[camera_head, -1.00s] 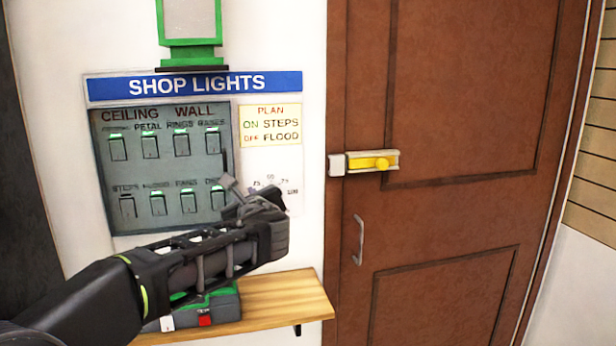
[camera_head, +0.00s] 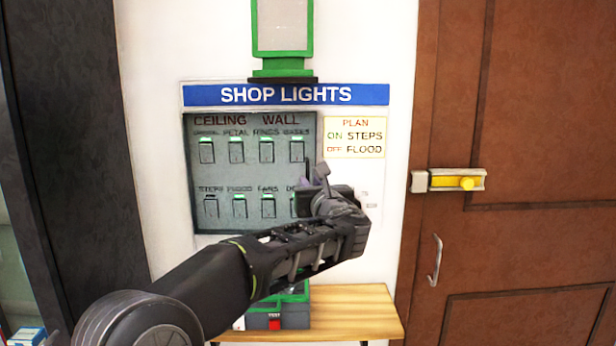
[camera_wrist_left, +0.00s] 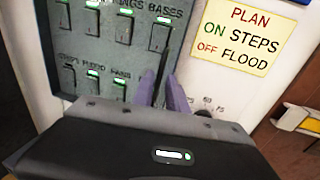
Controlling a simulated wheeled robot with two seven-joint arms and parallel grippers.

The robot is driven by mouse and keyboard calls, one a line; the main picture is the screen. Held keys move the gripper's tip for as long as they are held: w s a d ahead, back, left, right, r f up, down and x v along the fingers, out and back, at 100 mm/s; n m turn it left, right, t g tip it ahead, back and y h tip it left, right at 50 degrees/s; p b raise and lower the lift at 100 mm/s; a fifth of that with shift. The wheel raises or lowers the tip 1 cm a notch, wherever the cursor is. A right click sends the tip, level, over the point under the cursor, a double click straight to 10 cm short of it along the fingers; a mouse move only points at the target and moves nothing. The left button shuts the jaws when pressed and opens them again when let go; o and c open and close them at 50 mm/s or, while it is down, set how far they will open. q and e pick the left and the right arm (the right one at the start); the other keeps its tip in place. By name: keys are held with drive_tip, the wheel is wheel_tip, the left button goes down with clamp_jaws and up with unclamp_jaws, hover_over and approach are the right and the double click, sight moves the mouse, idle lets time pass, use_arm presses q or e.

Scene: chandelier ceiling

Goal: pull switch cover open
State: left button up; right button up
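The grey switch cover (camera_head: 224,175) lies over the wall panel under the blue SHOP LIGHTS sign (camera_head: 286,94). It looks closed, with two rows of switches showing on it. It also shows in the left wrist view (camera_wrist_left: 100,50). A thin dark upright handle (camera_wrist_left: 163,66) stands at its right edge. My left gripper (camera_head: 316,172) is at that edge, its purple fingers (camera_wrist_left: 162,92) apart, with the handle seen between them. Whether they touch it cannot be told. My left arm hides the panel's lower right corner. My right gripper is out of view.
A yellow PLAN card (camera_head: 355,137) is on the wall right of the cover. A wooden shelf (camera_head: 350,312) with a green and grey box (camera_head: 293,311) is below. A brown door (camera_head: 540,120) with a yellow latch (camera_head: 455,181) stands at the right.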

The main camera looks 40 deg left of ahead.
use_arm(q)
drive_tip(key=p+x, duration=0.1)
drive_tip(key=x, duration=0.3)
clamp_jaws()
idle(1.4)
